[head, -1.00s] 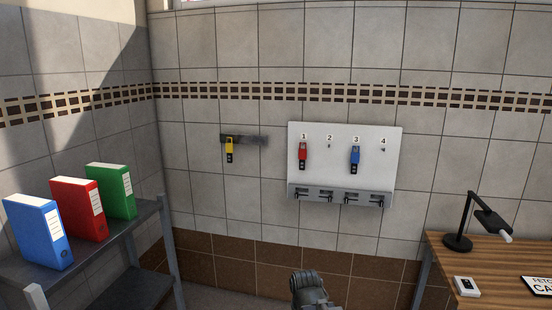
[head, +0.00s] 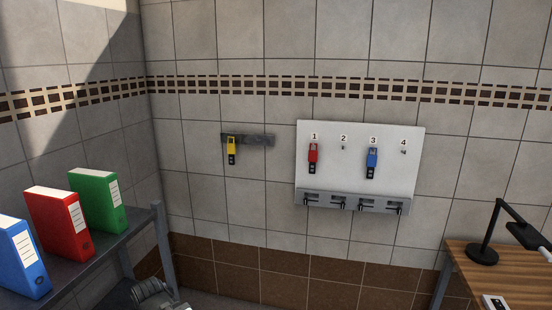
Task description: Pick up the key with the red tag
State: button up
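The key with the red tag (head: 312,154) hangs on the white board (head: 333,172) under the number 1. The red part is at the top and a dark part hangs below it. Nothing touches it. A grey part of my own arm shows at the bottom edge, left of centre, well below and left of the board. The fingers of my gripper do not show.
A key with a blue tag (head: 372,159) hangs under number 3. A yellow-tagged key (head: 232,148) hangs on a separate dark strip (head: 258,140) to the left. A shelf (head: 143,221) with binders stands left; a desk (head: 470,262) with a lamp (head: 484,250) stands right.

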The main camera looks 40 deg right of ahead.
aim_at(313, 154)
jog(key=u, duration=0.05)
jog(key=i, duration=1.5)
jog(key=z, duration=0.65)
jog(key=k, duration=0.85)
jog(key=z, duration=0.2)
jog(key=i, duration=0.5)
jog(key=u, duration=0.05)
